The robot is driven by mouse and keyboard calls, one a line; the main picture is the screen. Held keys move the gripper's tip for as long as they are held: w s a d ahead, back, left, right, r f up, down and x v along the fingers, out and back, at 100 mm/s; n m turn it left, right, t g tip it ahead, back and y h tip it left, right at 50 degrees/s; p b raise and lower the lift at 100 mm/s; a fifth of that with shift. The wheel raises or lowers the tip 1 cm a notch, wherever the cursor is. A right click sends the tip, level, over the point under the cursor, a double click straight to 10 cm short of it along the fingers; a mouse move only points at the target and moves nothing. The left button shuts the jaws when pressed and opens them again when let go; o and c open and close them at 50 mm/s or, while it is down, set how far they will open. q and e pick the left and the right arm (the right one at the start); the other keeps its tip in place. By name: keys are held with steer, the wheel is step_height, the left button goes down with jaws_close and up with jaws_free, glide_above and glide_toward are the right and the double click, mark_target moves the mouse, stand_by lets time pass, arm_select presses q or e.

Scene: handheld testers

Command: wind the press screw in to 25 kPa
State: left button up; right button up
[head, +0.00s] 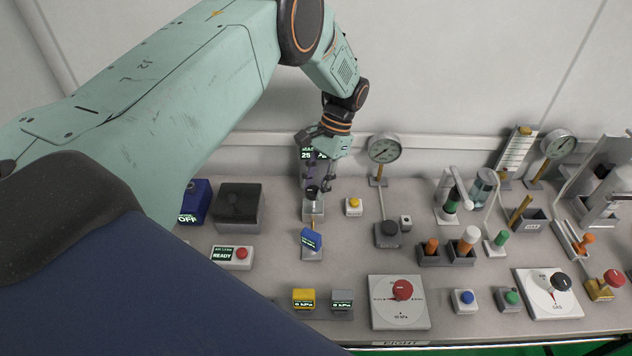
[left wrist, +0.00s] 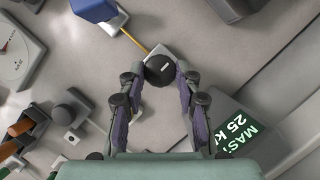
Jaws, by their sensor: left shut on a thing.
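The press screw has a round black knob (left wrist: 160,69) that shows between my left fingertips in the left wrist view. Its pale base (head: 313,210) stands on the bench in the head view. My left gripper (head: 318,188) comes down from above and is shut on the knob, with one finger at each side. Behind it stands a dark display (head: 306,154), partly hidden by the gripper. My right gripper is in neither view.
A blue handheld tester (head: 312,239) stands in front of the press, with a thin yellow line between them. A yellow button box (head: 354,206) and a dial gauge (head: 384,148) stand to the right. A dark grey box (head: 240,207) stands to the left.

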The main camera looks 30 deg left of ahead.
arm_select(q)
steer(key=o, duration=1.2)
steer(key=shift+c, duration=0.2)
steer(key=v, duration=1.2)
steer(key=shift+d, duration=0.1)
